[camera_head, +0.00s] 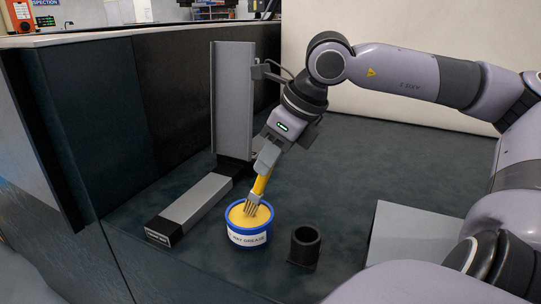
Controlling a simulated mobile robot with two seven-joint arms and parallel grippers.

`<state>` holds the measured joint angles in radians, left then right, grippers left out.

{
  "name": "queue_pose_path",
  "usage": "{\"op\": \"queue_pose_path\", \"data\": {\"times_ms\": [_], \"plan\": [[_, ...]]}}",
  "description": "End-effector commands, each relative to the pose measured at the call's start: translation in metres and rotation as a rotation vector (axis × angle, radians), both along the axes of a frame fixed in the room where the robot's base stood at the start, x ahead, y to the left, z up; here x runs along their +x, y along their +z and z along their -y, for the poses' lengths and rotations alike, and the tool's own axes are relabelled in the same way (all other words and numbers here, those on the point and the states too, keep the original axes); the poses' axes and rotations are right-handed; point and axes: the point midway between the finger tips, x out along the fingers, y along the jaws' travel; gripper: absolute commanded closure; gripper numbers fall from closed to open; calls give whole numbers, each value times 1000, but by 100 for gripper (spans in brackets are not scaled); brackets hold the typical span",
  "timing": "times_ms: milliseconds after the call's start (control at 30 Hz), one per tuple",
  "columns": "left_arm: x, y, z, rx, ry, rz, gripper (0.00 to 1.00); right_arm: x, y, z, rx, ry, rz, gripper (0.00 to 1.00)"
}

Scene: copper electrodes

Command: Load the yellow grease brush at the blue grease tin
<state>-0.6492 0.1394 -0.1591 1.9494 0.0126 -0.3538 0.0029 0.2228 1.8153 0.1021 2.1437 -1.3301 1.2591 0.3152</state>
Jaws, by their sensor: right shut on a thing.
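The blue grease tin (248,238) stands open on the dark work surface, filled with pale yellow grease (239,217) and carrying a white label. The yellow grease brush (260,185) is tilted, with its bristles down at the grease inside the tin's rim. Whether the bristles are sunk into the grease or only touch it, I cannot tell. My right gripper (264,166) is shut on the brush's handle, above the tin. My left gripper is not in view.
A black cup-like holder (305,245) stands right of the tin. A grey bar with black ends (195,200) lies left of it, near an upright grey plate (233,100). A grey flat block (410,237) lies at the right. The surface behind the holder is clear.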

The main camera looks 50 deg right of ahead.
Motion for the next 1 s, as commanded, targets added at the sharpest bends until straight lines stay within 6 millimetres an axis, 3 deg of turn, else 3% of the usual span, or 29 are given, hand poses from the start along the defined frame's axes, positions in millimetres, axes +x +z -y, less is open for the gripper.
{"op": "queue_pose_path", "data": {"times_ms": [600,1000], "plan": [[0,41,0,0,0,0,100,0,50,0,-1,0,0,100],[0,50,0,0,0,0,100,0,70,0,-1,0,0,100]]}}
